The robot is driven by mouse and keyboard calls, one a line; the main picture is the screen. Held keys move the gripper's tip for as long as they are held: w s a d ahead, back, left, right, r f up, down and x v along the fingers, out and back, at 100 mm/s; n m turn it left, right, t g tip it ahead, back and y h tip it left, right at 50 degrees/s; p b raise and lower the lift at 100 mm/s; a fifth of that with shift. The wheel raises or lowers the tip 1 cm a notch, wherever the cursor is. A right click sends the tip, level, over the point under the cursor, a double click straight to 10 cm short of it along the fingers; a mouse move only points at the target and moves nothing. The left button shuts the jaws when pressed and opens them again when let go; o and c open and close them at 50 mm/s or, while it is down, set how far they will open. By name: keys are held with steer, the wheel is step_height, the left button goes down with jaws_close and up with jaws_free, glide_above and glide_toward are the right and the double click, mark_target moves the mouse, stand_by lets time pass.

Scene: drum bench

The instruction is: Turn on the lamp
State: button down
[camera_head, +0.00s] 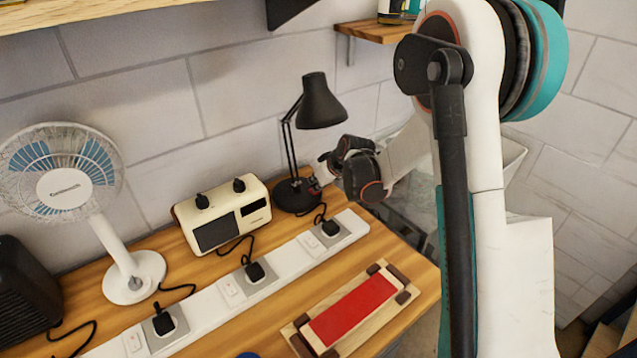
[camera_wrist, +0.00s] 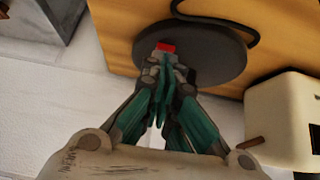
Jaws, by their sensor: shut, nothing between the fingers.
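The black desk lamp (camera_head: 320,105) stands at the back of the bench against the wall, and no glow shows at its shade. Its round base (camera_head: 290,199) also shows in the wrist view (camera_wrist: 222,58). A red switch (camera_wrist: 166,47) sits on that base. My gripper (camera_head: 317,178) is shut and empty beside the lamp base, on its right side. In the wrist view my fingertips (camera_wrist: 164,60) are right at the red switch and partly cover it. I cannot tell whether they touch it. The lamp's lower arm is not visible in the wrist view.
A white power strip (camera_head: 212,302) with black plugs runs along the bench. A cream radio (camera_head: 225,217) stands left of the lamp, and a white fan (camera_head: 128,268) farther left. A shelf (camera_head: 378,32) hangs above right.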

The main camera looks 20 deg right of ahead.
steer(key=shift+f, duration=0.1)
steer(key=shift+s+d+f+b, duration=0.1)
steer(key=shift+s+f+b, duration=0.1)
steer(key=shift+f+b, duration=0.4)
steer(key=shift+s+f+t+b, duration=0.1)
steer(key=shift+t+b, duration=0.2)
steer(key=shift+b, duration=0.25)
steer(key=shift+r+p, duration=0.25)
steer(key=shift+p, duration=0.05)
steer(key=shift+s+d+f+b, duration=0.25)
steer(key=shift+s+d+b, duration=0.1)
steer(key=shift+s, duration=0.3)
steer(key=shift+r, duration=0.1)
